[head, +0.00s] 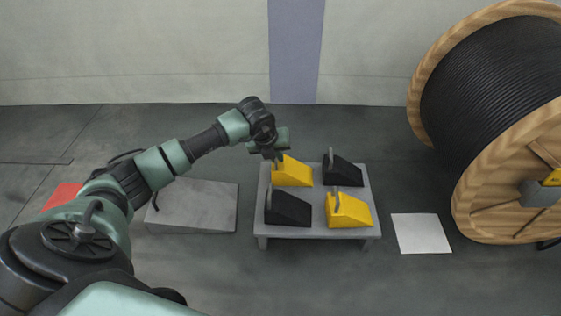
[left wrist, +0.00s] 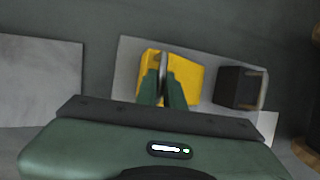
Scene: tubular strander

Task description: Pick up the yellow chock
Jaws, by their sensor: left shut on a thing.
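Two yellow chocks with grey handles are on a low grey stand (head: 315,231) in the head view. The back left yellow chock (head: 294,173) is under my left gripper (head: 277,157). In the left wrist view, the left gripper (left wrist: 164,98) is shut on the handle of that yellow chock (left wrist: 188,75). The chock appears to be at the stand's surface; I cannot tell whether it touches. The other yellow chock (head: 351,212) sits at the front right of the stand. My right gripper is not in view.
Black chocks sit at the stand's back right (head: 344,171) and front left (head: 287,209). A grey slab (head: 200,206) lies left of the stand. A white square (head: 421,233) lies on the floor to the right, near a large wooden cable reel (head: 480,200).

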